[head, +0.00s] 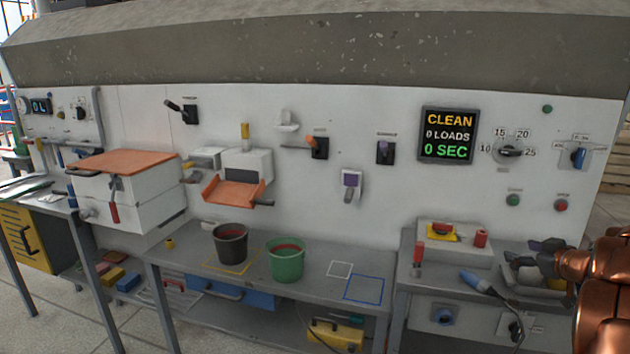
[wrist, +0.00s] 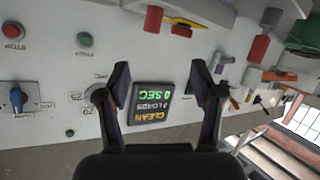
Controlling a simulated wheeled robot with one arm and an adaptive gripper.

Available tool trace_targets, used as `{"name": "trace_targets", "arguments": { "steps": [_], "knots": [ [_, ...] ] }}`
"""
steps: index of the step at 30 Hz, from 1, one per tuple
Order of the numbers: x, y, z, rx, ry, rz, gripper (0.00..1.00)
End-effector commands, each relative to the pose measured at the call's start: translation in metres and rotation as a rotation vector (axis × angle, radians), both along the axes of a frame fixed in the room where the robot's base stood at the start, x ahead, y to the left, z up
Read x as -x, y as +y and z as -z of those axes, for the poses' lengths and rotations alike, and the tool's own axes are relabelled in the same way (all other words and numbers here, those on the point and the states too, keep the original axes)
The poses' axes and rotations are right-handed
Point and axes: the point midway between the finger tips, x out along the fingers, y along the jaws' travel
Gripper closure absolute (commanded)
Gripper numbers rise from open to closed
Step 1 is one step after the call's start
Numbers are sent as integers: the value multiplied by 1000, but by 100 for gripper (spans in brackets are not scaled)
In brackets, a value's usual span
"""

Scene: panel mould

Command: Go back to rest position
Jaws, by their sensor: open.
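My gripper (head: 545,258) is at the right edge of the head view, at the end of my copper-coloured arm, in front of the right-hand bench. In the wrist view my gripper (wrist: 160,80) has its two dark fingers spread apart with nothing between them. The wrist view shows the wall panel upside down, with the display (wrist: 152,103) seen between and beyond the fingers. In the head view the display (head: 448,135) reads CLEAN, 0 LOADS, 0 SEC.
A black bucket (head: 231,243) and a green bucket (head: 285,260) stand on the middle bench (head: 316,283). An emergency-stop box (head: 455,243), a red cylinder (head: 480,238) and a blue-tipped corded tool (head: 476,282) are near my gripper. An orange-lidded box (head: 130,195) stands left.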

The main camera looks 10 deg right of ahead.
Motion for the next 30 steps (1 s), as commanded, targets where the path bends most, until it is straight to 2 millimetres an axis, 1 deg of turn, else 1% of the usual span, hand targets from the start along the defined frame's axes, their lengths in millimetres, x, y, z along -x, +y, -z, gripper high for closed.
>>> {"name": "trace_targets", "arguments": {
  "steps": [1, 4, 6, 9, 11, 13, 17, 20, 23, 26, 27, 29, 30],
  "knots": [
    [-8, 3, -21, 38, -13, 46, 34],
    [-14, 1, -51, 106, -25, 161, 34],
    [-13, 0, -67, 139, -21, 242, 34],
    [-5, 4, -90, 171, -10, 353, 34],
    [2, 9, -97, 179, 10, 415, 34],
    [15, 16, -104, 181, 41, 485, 34],
    [42, 38, -107, 163, 122, 592, 34],
    [69, 61, -98, 132, 213, 654, 34],
    [97, 91, -88, 94, 316, 691, 34],
    [131, 128, -70, 47, 443, 704, 34],
    [145, 144, -62, 29, 501, 702, 34],
    [167, 170, -51, 2, 586, 690, 34],
    [183, 188, -44, -16, 644, 677, 34]
  ]
}}
